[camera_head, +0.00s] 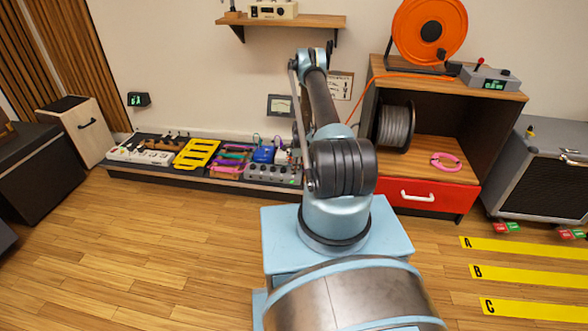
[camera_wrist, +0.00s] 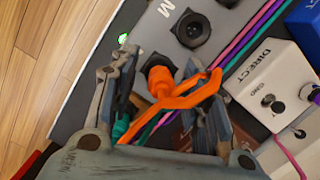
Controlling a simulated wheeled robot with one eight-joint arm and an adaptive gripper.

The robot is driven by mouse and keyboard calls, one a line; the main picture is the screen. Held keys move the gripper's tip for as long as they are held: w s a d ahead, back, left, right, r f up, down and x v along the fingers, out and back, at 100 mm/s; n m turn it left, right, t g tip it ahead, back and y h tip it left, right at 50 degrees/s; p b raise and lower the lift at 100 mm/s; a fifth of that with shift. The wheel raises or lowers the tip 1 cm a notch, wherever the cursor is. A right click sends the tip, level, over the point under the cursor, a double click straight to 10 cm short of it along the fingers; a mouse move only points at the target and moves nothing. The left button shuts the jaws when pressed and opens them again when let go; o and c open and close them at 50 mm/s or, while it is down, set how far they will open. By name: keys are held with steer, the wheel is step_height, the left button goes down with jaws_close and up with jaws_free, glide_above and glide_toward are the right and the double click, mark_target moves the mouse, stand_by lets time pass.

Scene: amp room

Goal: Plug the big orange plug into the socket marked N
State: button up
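The big orange plug (camera_wrist: 161,78) shows in the wrist view between my gripper's fingers, with a forked orange part running across the right finger. My gripper (camera_wrist: 160,98) has its fingers spread apart, with a visible gap between the left finger and the plug. A dark ring shows at the plug's far end; I cannot tell whether it is seated in a socket. A black round socket (camera_wrist: 192,30) on the grey box (camera_wrist: 226,17) is bare, with a letter like M beside it. No N is readable. In the head view my arm hides the gripper.
A white DIRECT box (camera_wrist: 268,88) and a blue box (camera_wrist: 305,30) stand to the right, with coloured cables between. The pedalboard (camera_head: 145,172) lies along the wall. A wooden cabinet (camera_head: 470,160) with a red drawer stands right. The left floor is clear.

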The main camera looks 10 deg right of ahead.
step_height(320, 180, up, 12)
steer(key=d, duration=0.1)
steer(key=shift+d+f, duration=0.15)
steer(key=shift+d, duration=0.25)
stand_by(0.4)
steer(key=shift+w, duration=0.1)
